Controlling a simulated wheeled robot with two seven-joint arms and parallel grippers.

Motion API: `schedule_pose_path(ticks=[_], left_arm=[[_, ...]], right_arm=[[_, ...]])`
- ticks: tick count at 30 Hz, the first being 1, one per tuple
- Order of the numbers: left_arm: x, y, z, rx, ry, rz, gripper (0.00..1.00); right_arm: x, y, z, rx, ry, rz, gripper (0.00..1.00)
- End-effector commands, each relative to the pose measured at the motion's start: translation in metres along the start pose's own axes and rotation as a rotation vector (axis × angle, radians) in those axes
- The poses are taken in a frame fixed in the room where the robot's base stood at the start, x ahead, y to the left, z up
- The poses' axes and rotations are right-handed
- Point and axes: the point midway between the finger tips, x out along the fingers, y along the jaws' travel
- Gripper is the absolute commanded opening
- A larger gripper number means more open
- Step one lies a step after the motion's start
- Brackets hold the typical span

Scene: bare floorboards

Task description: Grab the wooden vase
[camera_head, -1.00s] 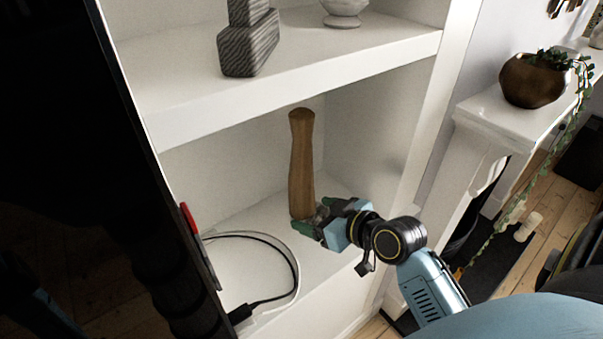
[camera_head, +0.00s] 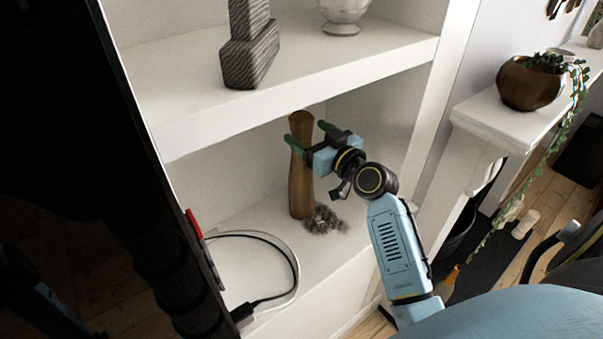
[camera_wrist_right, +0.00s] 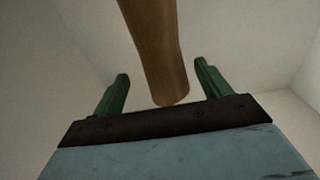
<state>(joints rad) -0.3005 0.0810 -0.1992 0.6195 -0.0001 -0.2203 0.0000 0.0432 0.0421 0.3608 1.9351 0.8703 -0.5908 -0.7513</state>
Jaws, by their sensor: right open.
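The wooden vase (camera_head: 301,185), tall, slim and brown, stands upright on the lower shelf of the white shelving. My right gripper (camera_head: 310,135) is at its upper part, with the green fingers spread apart. One finger shows in front of the vase and the other behind it to the right. In the right wrist view, the vase (camera_wrist_right: 155,45) shows between the two open fingers (camera_wrist_right: 160,90), with a visible gap on each side. Its rounded end appears close to the gripper's palm. My left gripper is not in view.
A grey fuzzy clump (camera_head: 325,220) lies at the vase's foot. The upper shelf (camera_head: 330,85) overhangs close above, holding a grey striped vase (camera_head: 248,50) and a pale bowl (camera_head: 342,14). A cable (camera_head: 275,298) lies at front left. A planter (camera_head: 530,82) stands right.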

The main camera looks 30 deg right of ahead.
Motion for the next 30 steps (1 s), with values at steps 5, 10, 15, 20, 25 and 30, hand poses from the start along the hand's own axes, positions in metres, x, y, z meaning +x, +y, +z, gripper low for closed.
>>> schedule_pose_path(ticks=[5, 10, 15, 20, 25, 30], left_arm=[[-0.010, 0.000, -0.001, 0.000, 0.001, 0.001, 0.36], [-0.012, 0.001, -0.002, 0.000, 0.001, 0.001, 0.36], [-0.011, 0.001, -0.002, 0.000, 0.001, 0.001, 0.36], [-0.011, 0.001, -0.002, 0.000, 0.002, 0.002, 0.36], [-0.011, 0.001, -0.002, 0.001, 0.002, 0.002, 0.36], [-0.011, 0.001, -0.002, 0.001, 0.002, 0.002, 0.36]], right_arm=[[0.027, -0.006, -0.001, 0.005, 0.001, -0.001, 0.76], [0.043, -0.005, 0.001, 0.002, 0.001, -0.001, 0.76], [0.046, -0.005, 0.002, 0.000, 0.000, -0.001, 0.76], [0.046, -0.005, 0.002, 0.000, 0.000, -0.001, 0.70], [0.046, -0.005, 0.002, 0.000, 0.000, -0.001, 0.48], [0.046, -0.005, 0.002, 0.000, 0.000, -0.001, 0.25]])
